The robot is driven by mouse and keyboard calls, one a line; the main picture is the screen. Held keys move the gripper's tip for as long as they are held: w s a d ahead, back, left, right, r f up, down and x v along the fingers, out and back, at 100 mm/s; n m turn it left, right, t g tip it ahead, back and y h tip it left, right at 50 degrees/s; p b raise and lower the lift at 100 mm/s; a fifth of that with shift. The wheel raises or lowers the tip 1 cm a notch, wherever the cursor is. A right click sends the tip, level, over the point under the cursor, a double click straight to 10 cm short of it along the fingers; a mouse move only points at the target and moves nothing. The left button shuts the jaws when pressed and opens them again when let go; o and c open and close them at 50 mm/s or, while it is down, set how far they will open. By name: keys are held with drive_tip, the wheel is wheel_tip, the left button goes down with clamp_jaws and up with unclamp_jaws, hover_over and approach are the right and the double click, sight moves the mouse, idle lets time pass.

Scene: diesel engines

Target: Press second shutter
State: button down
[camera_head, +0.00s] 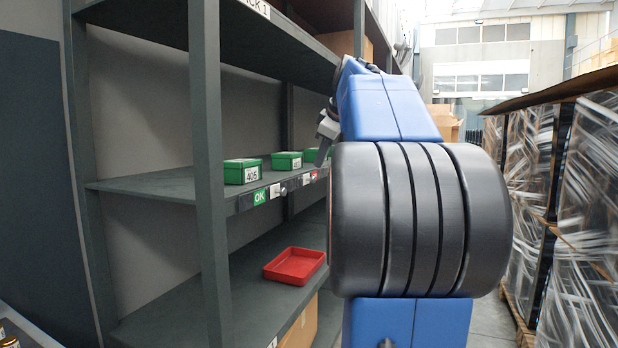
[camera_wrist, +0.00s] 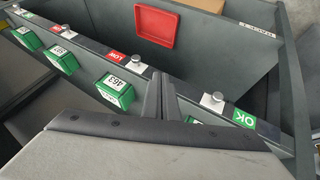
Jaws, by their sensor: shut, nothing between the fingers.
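A row of small metal knobs sits along the shelf's front edge, each beside a coloured label. In the wrist view, one knob (camera_wrist: 213,101) stands by a green OK label (camera_wrist: 243,118). A second knob (camera_wrist: 138,68) stands by a red LOW label (camera_wrist: 120,58), and a third knob (camera_wrist: 66,31) is farther left. I cannot tell which part is called the shutter. My gripper (camera_wrist: 161,82) is shut and empty, its fingertips near the shelf edge between the first and second knobs. In the head view my gripper (camera_head: 325,135) is partly hidden behind my arm.
Green boxes, one numbered 405 (camera_head: 242,172), stand on the middle shelf (camera_head: 150,184). A red tray (camera_head: 295,266) lies on the lower shelf. A grey upright post (camera_head: 208,150) stands at left. Wrapped pallets (camera_head: 585,180) flank the right side.

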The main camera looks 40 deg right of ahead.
sight(313, 178)
drive_tip(key=shift+f, duration=0.1)
drive_tip(key=x, duration=0.3)
drive_tip(key=d+x, duration=0.1)
drive_tip(key=x, duration=0.3)
drive_tip(key=r+x, duration=0.1)
drive_tip(key=x, duration=0.2)
drive_tip(key=shift+w+d+f, duration=0.3)
drive_tip(key=shift+w+d, duration=0.1)
drive_tip(key=shift+w, duration=0.2)
drive_tip(key=shift+w+d+r, duration=0.15)
drive_tip(key=shift+w+d, duration=0.3)
drive_tip(key=shift+d, duration=0.25)
drive_tip(key=w+d, duration=0.3)
drive_tip(key=d, duration=0.4)
drive_tip(key=shift+d, duration=0.2)
